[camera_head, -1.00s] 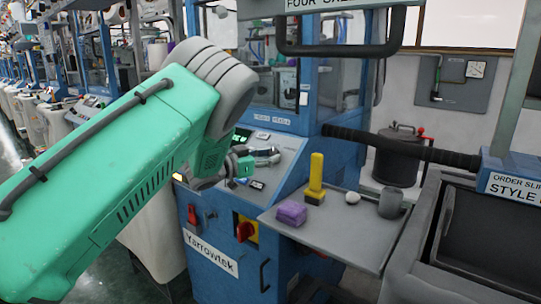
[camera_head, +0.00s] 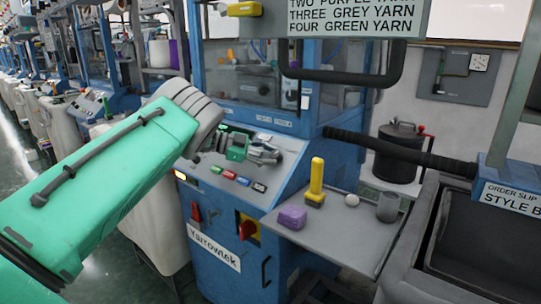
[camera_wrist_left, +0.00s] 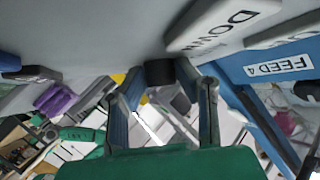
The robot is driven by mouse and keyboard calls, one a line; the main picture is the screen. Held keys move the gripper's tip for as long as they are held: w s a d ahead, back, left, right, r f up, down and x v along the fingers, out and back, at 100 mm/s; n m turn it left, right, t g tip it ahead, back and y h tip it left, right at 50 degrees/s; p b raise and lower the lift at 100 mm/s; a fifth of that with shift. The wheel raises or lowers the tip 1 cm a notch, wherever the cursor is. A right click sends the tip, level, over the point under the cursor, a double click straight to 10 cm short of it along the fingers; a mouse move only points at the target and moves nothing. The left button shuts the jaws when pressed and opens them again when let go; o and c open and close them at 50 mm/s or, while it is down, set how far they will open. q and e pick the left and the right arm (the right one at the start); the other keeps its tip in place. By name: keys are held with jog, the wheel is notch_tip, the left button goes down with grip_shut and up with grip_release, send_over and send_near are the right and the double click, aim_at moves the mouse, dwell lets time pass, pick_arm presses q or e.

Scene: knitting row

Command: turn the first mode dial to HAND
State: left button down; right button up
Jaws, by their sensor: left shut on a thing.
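My left gripper (camera_head: 268,153) is over the sloped grey control panel of the blue Yarrowtek machine, above a row of coloured buttons (camera_head: 236,177). In the left wrist view, a dark round dial knob (camera_wrist_left: 160,72) sits between the fingertips of my left gripper (camera_wrist_left: 163,88), which is shut on it. In the head view the gripper hides the knob. My right gripper is not in view.
A grey side shelf (camera_head: 345,240) holds a purple block (camera_head: 292,217), a yellow upright tool (camera_head: 316,185), a white ball and a grey cup (camera_head: 388,207). A dark bin (camera_head: 490,240) stands at right.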

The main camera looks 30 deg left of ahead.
pick_arm(q)
jog(key=shift+w+r+m+g, duration=0.15)
jog(key=shift+r+m+g, duration=0.15)
jog(key=shift+m+g, duration=0.3)
jog(key=c, duration=1.2)
grip_release()
jog(key=shift+f, duration=0.1)
jog(key=shift+a, duration=0.1)
jog(key=v, duration=1.2)
jog(key=shift+f, duration=0.15)
